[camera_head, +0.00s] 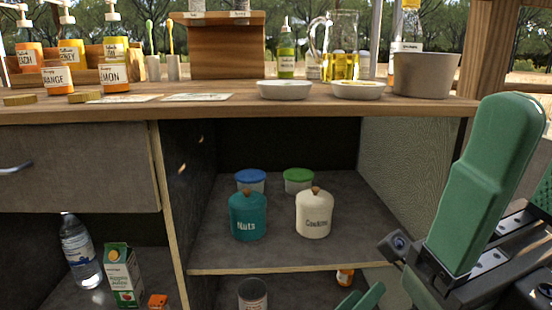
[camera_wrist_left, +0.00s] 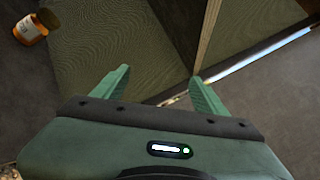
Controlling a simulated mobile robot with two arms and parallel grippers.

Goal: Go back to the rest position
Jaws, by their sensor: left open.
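My left gripper (camera_head: 366,291) shows at the bottom of the head view, right of centre, in front of the lower right part of the cabinet. Past the fingers are a patterned panel and a pale upright edge. An orange jar with a white label (camera_wrist_left: 30,28) lies at the upper left of that view, apart from the fingers. A large green arm part of mine fills the right of the head view. No right gripper can be made out.
The wooden counter (camera_head: 250,107) carries bowls (camera_head: 285,90), bottles and a grey pot (camera_head: 425,75). Below, a shelf (camera_head: 270,262) holds a teal Nuts jar (camera_head: 248,217), a white Cookies jar (camera_head: 314,216) and two lidded tubs. A water bottle (camera_head: 77,250) and carton (camera_head: 123,275) stand lower left.

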